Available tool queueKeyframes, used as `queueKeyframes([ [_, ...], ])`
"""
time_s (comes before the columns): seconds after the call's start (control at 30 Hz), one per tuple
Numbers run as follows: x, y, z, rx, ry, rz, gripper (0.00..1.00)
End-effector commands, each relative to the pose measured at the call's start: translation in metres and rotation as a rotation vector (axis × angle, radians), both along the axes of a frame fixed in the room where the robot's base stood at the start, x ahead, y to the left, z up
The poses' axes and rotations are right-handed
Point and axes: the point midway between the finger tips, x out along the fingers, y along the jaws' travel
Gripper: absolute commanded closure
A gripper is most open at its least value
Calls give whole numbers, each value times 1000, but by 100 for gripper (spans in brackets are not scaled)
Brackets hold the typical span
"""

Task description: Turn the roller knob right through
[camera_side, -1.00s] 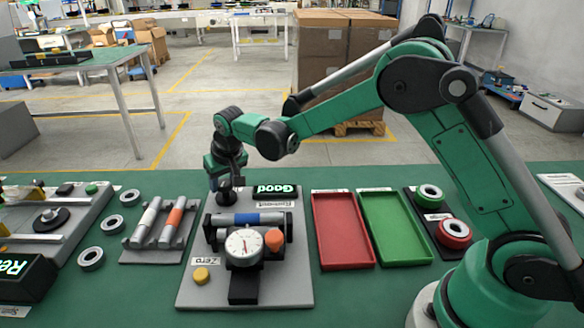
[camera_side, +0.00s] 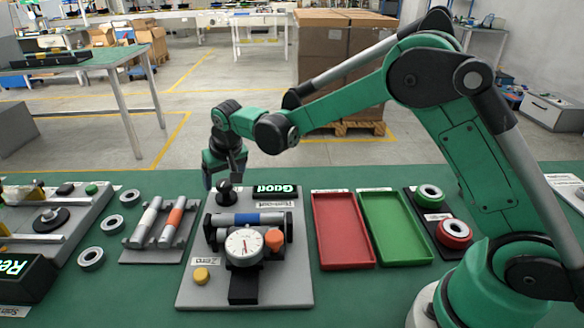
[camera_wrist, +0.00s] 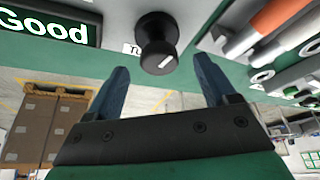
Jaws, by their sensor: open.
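The black roller knob (camera_side: 225,193) stands at the back of the grey gauge plate (camera_side: 196,293). In the wrist view the knob (camera_wrist: 157,45) has a white pointer mark, tilted toward the upper right. My gripper (camera_wrist: 162,68) is open and empty. Its blue fingers are spread wide on either side of the knob's line, with the knob just beyond the tips and apart from them. In the side view my gripper (camera_side: 222,180) is just above and behind the knob. A shaft with a blue band (camera_side: 247,219) lies across the plate behind the dial gauge (camera_side: 244,243).
A lit "Good" display (camera_side: 275,190) stands right beside the knob. An orange knob (camera_side: 274,240) and a yellow button (camera_side: 201,275) are on the plate. A shaft rack (camera_side: 150,256) is left; red (camera_side: 345,262) and green (camera_side: 405,254) trays are right.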

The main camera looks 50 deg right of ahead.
Motion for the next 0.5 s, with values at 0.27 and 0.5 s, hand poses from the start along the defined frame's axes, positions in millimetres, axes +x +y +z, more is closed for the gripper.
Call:
queueKeyframes([
  [0.27, -14, 3, 33, 0, 0, 1, 22],
  [0.5, -17, 4, 40, 0, 0, 0, 22],
])
